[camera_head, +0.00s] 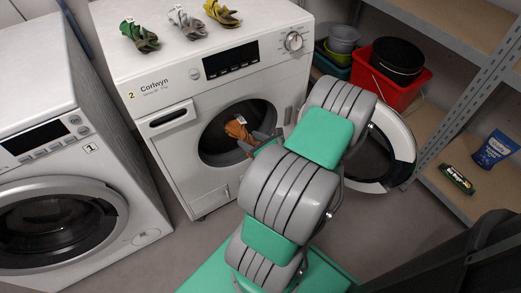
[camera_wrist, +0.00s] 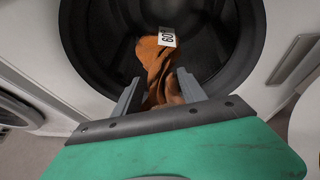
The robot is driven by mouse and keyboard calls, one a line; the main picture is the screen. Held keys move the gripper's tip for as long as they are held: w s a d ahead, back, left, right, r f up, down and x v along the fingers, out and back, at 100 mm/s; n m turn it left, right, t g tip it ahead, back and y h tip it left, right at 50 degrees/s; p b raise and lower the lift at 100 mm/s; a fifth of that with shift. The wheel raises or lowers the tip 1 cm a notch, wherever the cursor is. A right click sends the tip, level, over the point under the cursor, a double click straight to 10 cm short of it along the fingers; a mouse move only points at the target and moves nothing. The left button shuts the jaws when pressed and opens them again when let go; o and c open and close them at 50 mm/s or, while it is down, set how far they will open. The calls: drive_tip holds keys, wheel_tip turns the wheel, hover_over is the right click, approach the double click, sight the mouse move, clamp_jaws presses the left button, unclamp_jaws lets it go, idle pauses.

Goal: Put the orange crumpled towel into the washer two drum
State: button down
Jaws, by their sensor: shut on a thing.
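The orange crumpled towel (camera_wrist: 156,62) has a white tag with dark print. It also shows in the head view (camera_head: 236,130), in front of the drum opening of washer two. My gripper (camera_wrist: 160,88) is shut on the towel's near end, and the towel reaches forward from the fingers over the dark drum (camera_wrist: 110,45). Washer two (camera_head: 165,160), marked "2" and "Corlwyn", has its round door (camera_head: 403,140) swung open to the right. My arm hides part of the opening and door. I cannot tell how deep the towel is in the drum.
Washer one (camera_head: 110,185) stands at left with its door shut. Green, grey and yellow crumpled cloths (camera_head: 187,22) lie on washer two's top. A red bucket (camera_head: 412,97) and a metal shelf (camera_head: 445,125) stand at right, with a blue bag (camera_head: 494,150) on the shelf.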

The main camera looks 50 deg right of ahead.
drive_tip(key=b+x, duration=1)
drive_tip(key=x, duration=1.6)
drive_tip(key=shift+w, duration=0.4)
drive_tip(key=shift+f+b, duration=2.05)
drive_tip(key=shift+f, duration=1)
drive_tip(key=shift+d+f, duration=0.1)
drive_tip(key=shift+f, duration=0.85)
drive_tip(key=c, duration=0.6)
unclamp_jaws()
drive_tip(key=shift+s+f, duration=0.1)
